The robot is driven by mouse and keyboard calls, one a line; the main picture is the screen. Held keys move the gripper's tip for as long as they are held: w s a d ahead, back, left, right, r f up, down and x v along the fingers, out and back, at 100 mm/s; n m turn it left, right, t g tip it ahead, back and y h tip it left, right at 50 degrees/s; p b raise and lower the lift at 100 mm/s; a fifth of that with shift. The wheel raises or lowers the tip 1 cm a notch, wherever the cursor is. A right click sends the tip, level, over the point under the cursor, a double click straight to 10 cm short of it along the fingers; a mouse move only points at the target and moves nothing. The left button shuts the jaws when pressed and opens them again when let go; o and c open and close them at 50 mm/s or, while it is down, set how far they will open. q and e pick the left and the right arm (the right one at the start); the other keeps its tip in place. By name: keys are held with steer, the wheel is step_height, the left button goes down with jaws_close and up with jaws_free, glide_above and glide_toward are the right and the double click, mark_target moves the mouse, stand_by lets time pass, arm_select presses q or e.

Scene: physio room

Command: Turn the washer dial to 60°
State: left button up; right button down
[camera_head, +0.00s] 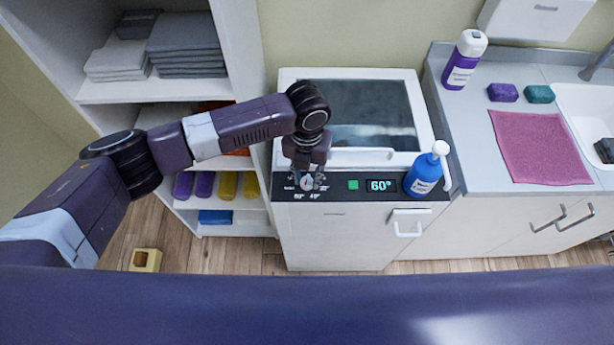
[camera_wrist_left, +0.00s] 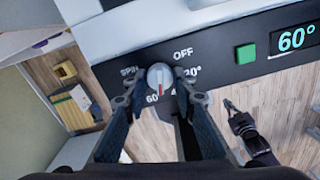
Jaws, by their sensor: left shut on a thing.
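The washer (camera_head: 330,235) stands in the middle of the head view, with a black control panel along its front top edge. Its dial (camera_head: 307,182) is a small light knob with a red mark. In the left wrist view the dial (camera_wrist_left: 160,76) has its red mark pointing down, close to the 60° label. The display (camera_head: 381,186) reads 60°. My left gripper (camera_head: 305,179) is shut on the dial from above, one finger on each side. My right gripper (camera_wrist_left: 235,112) shows small in the left wrist view, above the floor, away from the washer; its jaws are unclear.
A green button (camera_head: 353,185) lies between dial and display. A blue pump bottle (camera_head: 424,172) stands at the panel's right end. A counter (camera_head: 465,150) with a pink cloth is to the right, shelves (camera_head: 155,92) to the left. A yellow block (camera_head: 145,260) lies on the floor.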

mark_target(307, 179)
arm_select(q)
steer(key=shift+w+m, duration=0.1)
steer(key=shift+m, duration=0.7)
steer(key=shift+r, duration=0.1)
steer(key=o, duration=1.2)
steer(key=shift+c, duration=0.2)
steer(key=shift+r, duration=0.1)
step_height(307, 179, up, 12)
steer(key=shift+f, duration=0.2)
